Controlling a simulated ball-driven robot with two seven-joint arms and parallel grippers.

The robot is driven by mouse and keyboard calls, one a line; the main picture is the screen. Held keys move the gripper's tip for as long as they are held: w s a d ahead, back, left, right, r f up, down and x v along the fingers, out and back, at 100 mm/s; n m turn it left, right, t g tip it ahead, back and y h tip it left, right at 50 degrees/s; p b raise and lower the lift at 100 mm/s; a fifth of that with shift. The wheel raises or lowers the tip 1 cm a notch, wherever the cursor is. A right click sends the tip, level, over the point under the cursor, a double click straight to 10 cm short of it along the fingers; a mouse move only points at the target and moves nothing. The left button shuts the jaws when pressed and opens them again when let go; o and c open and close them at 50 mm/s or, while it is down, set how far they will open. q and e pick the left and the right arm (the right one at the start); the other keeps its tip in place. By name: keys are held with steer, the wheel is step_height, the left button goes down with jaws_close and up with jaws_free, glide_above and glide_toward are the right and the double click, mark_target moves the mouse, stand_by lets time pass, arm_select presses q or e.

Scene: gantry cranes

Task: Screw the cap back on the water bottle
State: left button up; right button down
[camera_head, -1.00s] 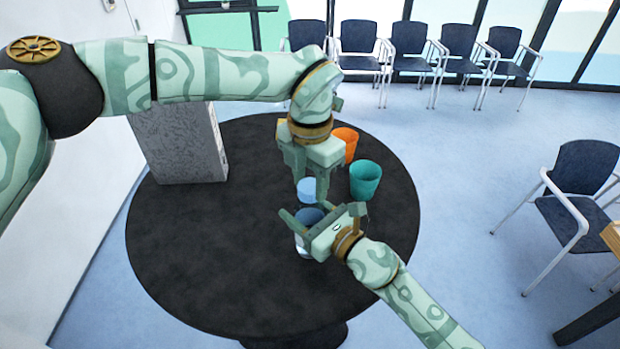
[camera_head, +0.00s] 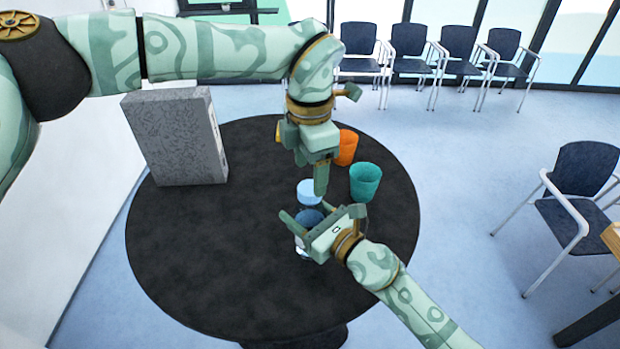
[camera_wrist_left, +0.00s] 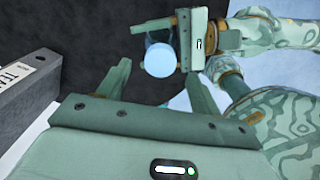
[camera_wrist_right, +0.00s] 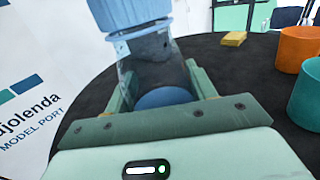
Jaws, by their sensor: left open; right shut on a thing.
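The water bottle (camera_head: 308,217) stands upright on the black round table, clear with a blue tint. My right gripper (camera_head: 320,216) is shut on its body, with a finger at each side in the right wrist view (camera_wrist_right: 158,70). The light blue cap (camera_head: 310,190) is at the bottle's top; it also shows as a round disc in the left wrist view (camera_wrist_left: 159,60). How tightly it sits cannot be told. My left gripper (camera_head: 313,172) is open above the cap. In the left wrist view its fingers are spread, with the cap just ahead between them.
An orange cup (camera_head: 347,147) and a teal cup (camera_head: 365,182) stand close right of my left gripper. A grey speckled box (camera_head: 178,140) stands at the table's left. The front of the table (camera_head: 215,275) is clear. A yellow block (camera_wrist_right: 233,38) lies farther back.

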arm_select(q)
step_height(320, 180, up, 8)
steer(key=shift+r, duration=0.15)
arm_select(e)
steer(key=shift+c, duration=2.1)
jaws_free()
arm_select(q)
steer(key=shift+f+b, duration=1.3)
steer(key=shift+f, duration=0.05)
arm_select(e)
steer(key=v, duration=1.6)
steer(key=shift+s+d, duration=0.15)
